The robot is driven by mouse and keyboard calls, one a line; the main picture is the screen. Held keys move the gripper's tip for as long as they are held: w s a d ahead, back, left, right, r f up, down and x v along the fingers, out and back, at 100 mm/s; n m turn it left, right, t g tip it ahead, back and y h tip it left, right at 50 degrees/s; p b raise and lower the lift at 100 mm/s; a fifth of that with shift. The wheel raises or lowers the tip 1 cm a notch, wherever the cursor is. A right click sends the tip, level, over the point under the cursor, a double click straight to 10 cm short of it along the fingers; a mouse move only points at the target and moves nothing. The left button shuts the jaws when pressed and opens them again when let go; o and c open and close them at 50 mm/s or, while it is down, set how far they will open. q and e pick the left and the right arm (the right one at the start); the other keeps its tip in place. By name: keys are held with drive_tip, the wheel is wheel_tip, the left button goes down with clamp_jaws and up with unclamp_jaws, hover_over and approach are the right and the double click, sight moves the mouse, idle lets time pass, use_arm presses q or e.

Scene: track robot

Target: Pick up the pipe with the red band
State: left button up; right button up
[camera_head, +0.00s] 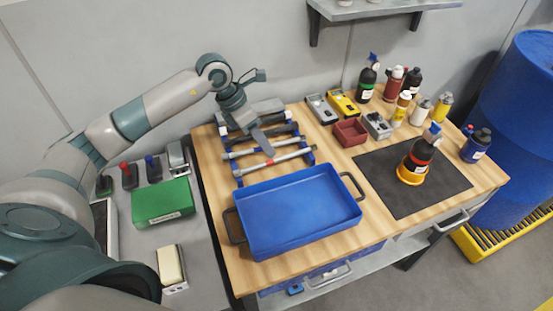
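Several grey and dark pipes lie across a blue rack on the wooden table. The pipe with the red band (291,155) is the nearest one, and its red band shows near its middle. My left gripper (268,150) reaches down from above, with its tip just behind and above the red band. Only one finger shows clearly, so its opening is hidden, and I cannot tell whether it touches the pipe. My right gripper is not in view.
A blue tray (300,205) sits in front of the rack. A red bin (350,132), meters and bottles stand to the right. A dark mat (440,185) holds a bottle in a yellow ring. A green box (163,202) is on the grey bench at left.

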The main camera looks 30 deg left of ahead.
sight(276, 159)
use_arm(q)
drive_tip(key=shift+w+d+f+p, duration=0.1)
drive_tip(key=shift+d+f+p, duration=0.25)
drive_tip(key=shift+f+p, duration=0.35)
drive_tip(key=p+x, duration=0.1)
drive_tip(key=x, duration=0.1)
drive_tip(key=shift+w+d+f+p, duration=0.1)
drive_tip(key=shift+d+f+p, duration=0.1)
drive_tip(key=shift+f+p, duration=0.15)
drive_tip(key=shift+f, duration=0.4)
drive_tip(key=shift+w, duration=0.1)
clamp_jaws()
